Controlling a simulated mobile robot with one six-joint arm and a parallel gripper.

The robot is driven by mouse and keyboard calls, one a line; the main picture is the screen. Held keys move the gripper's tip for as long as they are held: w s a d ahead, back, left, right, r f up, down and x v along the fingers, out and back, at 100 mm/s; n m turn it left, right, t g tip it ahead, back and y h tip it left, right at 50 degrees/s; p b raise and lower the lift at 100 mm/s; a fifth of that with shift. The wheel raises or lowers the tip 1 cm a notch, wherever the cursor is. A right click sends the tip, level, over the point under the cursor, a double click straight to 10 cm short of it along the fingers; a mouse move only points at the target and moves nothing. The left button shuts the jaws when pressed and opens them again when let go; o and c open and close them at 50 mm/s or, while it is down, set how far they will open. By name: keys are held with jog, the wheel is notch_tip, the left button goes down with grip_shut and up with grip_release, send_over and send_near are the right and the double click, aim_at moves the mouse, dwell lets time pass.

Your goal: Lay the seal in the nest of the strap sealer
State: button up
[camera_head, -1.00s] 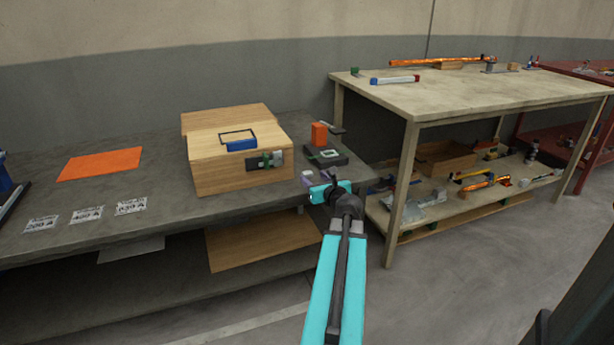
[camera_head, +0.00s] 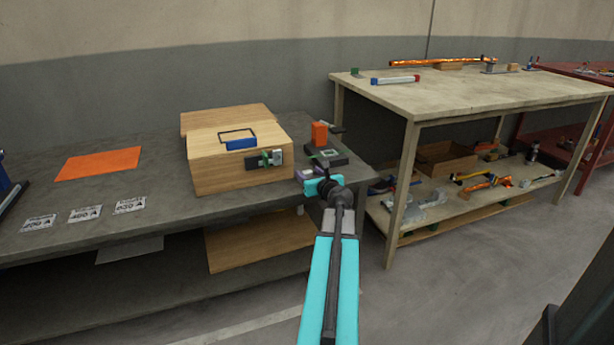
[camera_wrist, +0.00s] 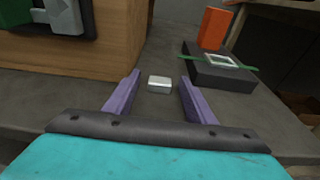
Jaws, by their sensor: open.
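The seal, a small silvery block (camera_wrist: 159,84), lies on the grey bench top in the wrist view, just beyond and between my fingertips. My gripper (camera_wrist: 159,95) is open, with one purple finger on each side and nothing held. In the head view my gripper (camera_head: 303,176) is low over the bench's front right edge, and the seal cannot be made out there. The strap sealer (camera_wrist: 220,68) is a dark block with a pale square frame on top, a green strip across it and an orange upright block behind. It also shows in the head view (camera_head: 340,160), behind my gripper.
A wooden box (camera_head: 222,172) with a dark and green latch stands left of my gripper; its side is close in the wrist view (camera_wrist: 100,50). An orange sheet (camera_head: 98,164) and three labels (camera_head: 85,214) lie further left. A pale table (camera_head: 460,95) stands to the right.

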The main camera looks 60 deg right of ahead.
jog(key=shift+c, duration=0.3)
jog(key=c, duration=1.2)
jog(key=shift+o, duration=0.2)
jog(key=shift+r, duration=0.1)
